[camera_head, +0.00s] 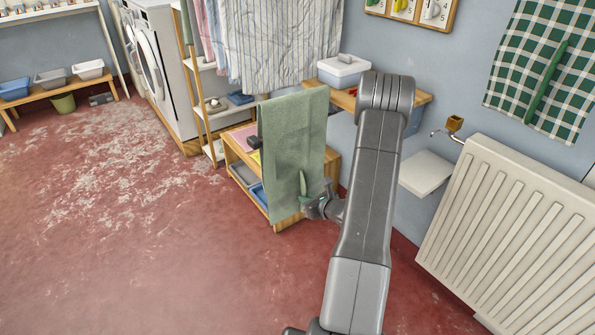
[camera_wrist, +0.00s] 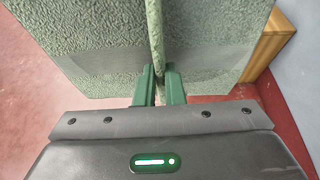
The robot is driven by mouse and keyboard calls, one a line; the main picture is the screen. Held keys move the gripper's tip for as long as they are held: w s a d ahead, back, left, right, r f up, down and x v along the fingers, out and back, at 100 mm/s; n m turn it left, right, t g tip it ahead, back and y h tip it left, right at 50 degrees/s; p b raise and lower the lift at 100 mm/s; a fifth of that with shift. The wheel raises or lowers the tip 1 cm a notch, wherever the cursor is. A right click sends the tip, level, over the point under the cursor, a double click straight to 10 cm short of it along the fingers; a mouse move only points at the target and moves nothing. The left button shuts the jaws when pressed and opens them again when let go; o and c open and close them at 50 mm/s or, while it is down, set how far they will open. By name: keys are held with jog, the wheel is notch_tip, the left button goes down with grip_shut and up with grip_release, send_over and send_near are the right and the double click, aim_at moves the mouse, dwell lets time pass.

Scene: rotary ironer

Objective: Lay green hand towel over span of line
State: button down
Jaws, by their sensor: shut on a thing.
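The green hand towel (camera_head: 290,135) hangs upright, spread flat, with a straight top edge, in the middle of the head view. My gripper (camera_head: 308,200) is at its lower right part. In the wrist view the towel (camera_wrist: 85,35) fills the upper part, with a narrow upright fold between my green fingertips (camera_wrist: 158,85). The fingers are shut on this fold. I cannot make out a line in either view, nor what bears the towel's top edge.
A wooden shelf unit (camera_head: 277,223) with trays stands close behind the towel. A white box (camera_head: 343,70) sits on a wooden shelf above. A white radiator (camera_head: 510,225) is at right. Striped cloth (camera_head: 285,40) hangs behind. The red floor (camera_head: 110,240) at left is clear.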

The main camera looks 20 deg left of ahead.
notch_tip(320, 180, up, 19)
jog(key=p, duration=1.1)
jog(key=r, duration=0.1)
jog(key=r+p, duration=0.2)
jog(key=shift+s+a+r, duration=0.2)
jog(key=shift+a, duration=0.1)
jog(key=r+p, duration=0.1)
jog(key=r, duration=0.1)
jog(key=r+p, duration=0.3)
jog(key=r, duration=0.1)
jog(key=shift+w+d, duration=0.15)
jog(key=shift+d, duration=0.15)
notch_tip(320, 180, up, 7)
jog(key=p, duration=0.5)
send_over(297, 141)
jog(key=s+d, duration=0.2)
jog(key=d, duration=0.2)
jog(key=shift+s+f, duration=0.1)
jog(key=shift+f, duration=0.1)
jog(key=shift+d, duration=0.1)
jog(key=s+d+b, duration=0.1)
jog(key=s+d, duration=0.4)
jog(key=d, duration=0.1)
jog(key=shift+b, duration=0.3)
jog(key=shift+d, duration=0.1)
